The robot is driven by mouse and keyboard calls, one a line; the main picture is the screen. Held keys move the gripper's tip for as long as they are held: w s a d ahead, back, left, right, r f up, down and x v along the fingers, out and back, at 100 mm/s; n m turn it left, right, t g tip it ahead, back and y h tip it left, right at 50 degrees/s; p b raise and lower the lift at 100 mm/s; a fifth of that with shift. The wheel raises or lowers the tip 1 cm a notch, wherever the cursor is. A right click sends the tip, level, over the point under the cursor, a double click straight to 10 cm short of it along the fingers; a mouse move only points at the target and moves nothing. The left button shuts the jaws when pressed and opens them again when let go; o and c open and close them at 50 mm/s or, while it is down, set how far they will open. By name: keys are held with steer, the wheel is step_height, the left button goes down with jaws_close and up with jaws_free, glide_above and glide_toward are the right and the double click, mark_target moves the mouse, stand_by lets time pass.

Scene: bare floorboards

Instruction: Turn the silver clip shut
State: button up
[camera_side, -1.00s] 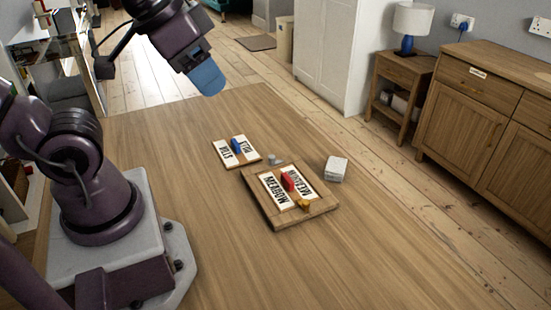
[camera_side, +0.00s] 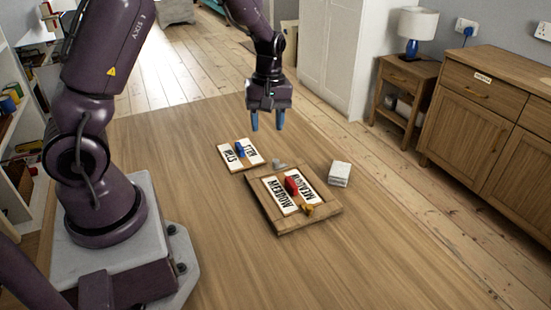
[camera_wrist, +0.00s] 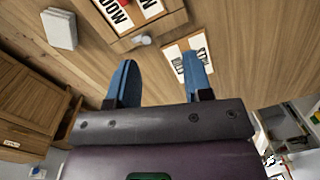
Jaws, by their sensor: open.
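The silver clip (camera_side: 279,165) is a small grey piece at the far edge of a wooden frame (camera_side: 322,217). It also shows in the wrist view (camera_wrist: 143,40), beside the frame's edge. Whether it is turned over the frame I cannot tell. A brass-coloured clip (camera_side: 308,210) sits at the frame's near edge. Inside the frame lie white lettered plates (camera_side: 281,197) with a red piece (camera_side: 291,186) between them. My gripper (camera_side: 267,122) is open and empty, blue fingers pointing down, above the table beyond the frame. The wrist view shows both fingers (camera_wrist: 161,80) apart.
Left of the silver clip lies another lettered board (camera_side: 229,157) with a blue handle (camera_side: 240,150). A white stacked block (camera_side: 339,173) stands right of the frame. The wooden tabletop (camera_side: 200,220) is otherwise clear. A cabinet and lamp stand well off to the right.

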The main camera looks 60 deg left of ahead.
mark_target(275, 160)
steer(key=w+a+f+n, duration=0.1)
steer(key=f+n, duration=0.1)
steer(key=f, duration=0.2)
steer(key=w+a+f+n, duration=0.1)
steer(key=f+n, duration=0.1)
steer(key=f, duration=0.3)
steer(key=w+a+f+n, duration=0.1)
steer(key=f+n, duration=0.1)
steer(key=f, duration=0.3)
steer(key=shift+w+t+y, duration=0.2)
steer(key=shift+t+y, duration=0.1)
steer(key=shift+t, duration=0.1)
steer(key=shift+c, duration=0.4)
jaws_close()
